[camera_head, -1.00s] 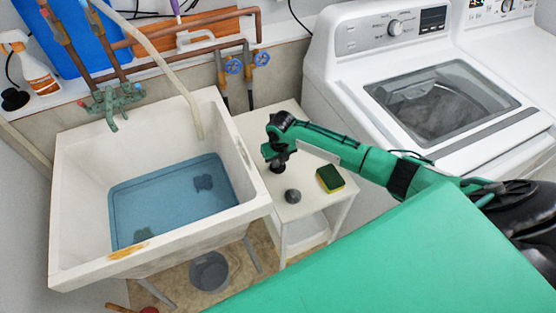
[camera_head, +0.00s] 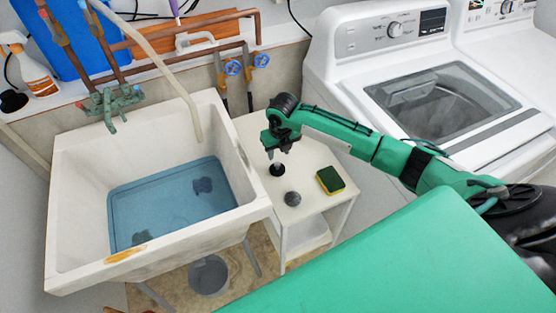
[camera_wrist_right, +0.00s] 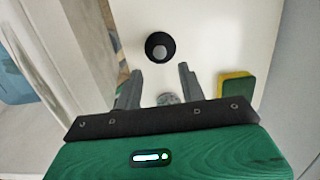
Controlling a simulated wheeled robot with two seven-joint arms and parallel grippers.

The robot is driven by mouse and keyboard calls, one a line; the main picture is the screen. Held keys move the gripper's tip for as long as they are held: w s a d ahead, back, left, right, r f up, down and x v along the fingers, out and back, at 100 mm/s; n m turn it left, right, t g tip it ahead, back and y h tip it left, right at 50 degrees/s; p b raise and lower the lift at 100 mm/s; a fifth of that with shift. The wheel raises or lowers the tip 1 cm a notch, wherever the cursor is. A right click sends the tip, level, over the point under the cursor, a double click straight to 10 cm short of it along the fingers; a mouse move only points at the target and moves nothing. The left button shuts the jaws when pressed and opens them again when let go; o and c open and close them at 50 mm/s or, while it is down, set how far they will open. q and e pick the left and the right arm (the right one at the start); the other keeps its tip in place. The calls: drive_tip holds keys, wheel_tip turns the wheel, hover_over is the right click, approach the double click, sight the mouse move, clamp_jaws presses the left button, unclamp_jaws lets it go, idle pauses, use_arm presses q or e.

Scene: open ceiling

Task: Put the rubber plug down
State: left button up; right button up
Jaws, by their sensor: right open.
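The rubber plug (camera_head: 277,170) is a small black round piece with a grey knob on top. It stands on the white side table (camera_head: 313,160) beside the sink. In the right wrist view the plug (camera_wrist_right: 160,47) lies just beyond the fingertips, with nothing touching it. My right gripper (camera_head: 279,150) points down above the plug. In the right wrist view its two fingers (camera_wrist_right: 158,84) are apart and empty. My left gripper is out of view.
A grey scrubber (camera_head: 292,198) and a green and yellow sponge (camera_head: 330,180) lie on the same table. The sink (camera_head: 75,210) with blue water stands to the left. A washing machine (camera_head: 440,100) stands to the right. A grey bucket (camera_head: 208,275) is on the floor.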

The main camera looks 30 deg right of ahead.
drive_tip(key=shift+s+r, duration=0.15)
drive_tip(key=shift+r, duration=1)
drive_tip(key=shift+s+r, duration=0.1)
drive_tip(key=shift+r, duration=1)
